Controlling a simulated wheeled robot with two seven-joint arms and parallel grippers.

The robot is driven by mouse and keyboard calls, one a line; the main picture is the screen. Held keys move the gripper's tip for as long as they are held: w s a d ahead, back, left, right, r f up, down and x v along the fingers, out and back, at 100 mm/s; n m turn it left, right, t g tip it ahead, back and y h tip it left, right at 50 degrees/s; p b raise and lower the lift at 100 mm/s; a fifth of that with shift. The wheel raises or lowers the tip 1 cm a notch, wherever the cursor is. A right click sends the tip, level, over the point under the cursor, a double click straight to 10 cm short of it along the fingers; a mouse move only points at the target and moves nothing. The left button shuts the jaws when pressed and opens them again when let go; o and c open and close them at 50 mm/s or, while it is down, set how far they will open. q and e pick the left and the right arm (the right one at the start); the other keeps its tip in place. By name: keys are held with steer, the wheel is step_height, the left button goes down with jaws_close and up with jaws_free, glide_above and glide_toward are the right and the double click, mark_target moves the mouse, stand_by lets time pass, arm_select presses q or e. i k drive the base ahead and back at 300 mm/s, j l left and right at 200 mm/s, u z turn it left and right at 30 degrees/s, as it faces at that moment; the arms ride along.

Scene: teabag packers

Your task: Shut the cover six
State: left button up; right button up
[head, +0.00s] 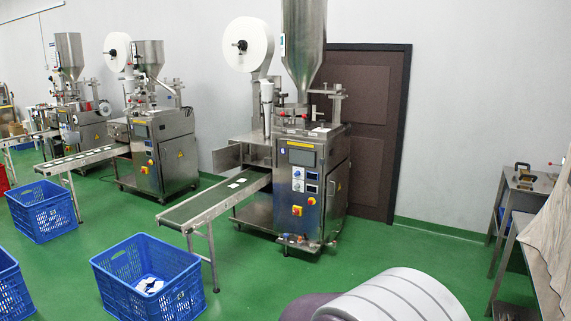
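The nearest packing machine (300,185) stands right of the middle, in front of a brown door. A small blue mark on its front may be a number, but it is too small to read surely. A metal flap (227,158) sticks out at the left side of its cabinet, above the conveyor, and looks like an open cover. An opening shows beside it. Neither of my grippers is in view.
A conveyor (215,200) runs from the machine toward the front left. Blue crates (150,278) stand on the green floor (255,270). A metal table (525,190) stands at the right. Similar machines (160,150) stand farther left.

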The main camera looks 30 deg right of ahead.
mark_target(225, 159)
steer(key=i+l+z, duration=0.15)
steer(key=l, duration=0.25)
steer(key=l+z, duration=0.2)
steer(key=l, duration=0.2)
steer(key=i+l+z, duration=0.25)
steer(key=i+l, duration=0.25)
steer(key=i+l+z, duration=0.3)
steer(key=i, duration=0.25)
steer(key=i+l+z, duration=0.25)
steer(key=i+l, duration=0.15)
steer(key=i, duration=0.15)
steer(key=i+u, duration=0.15)
steer(key=i, duration=0.4)
steer(key=i+u, duration=0.2)
steer(key=i, duration=0.4)
steer(key=i+u, duration=0.15)
steer(key=i, duration=0.4)
steer(key=i+l+u, duration=0.2)
steer(key=i, duration=0.35)
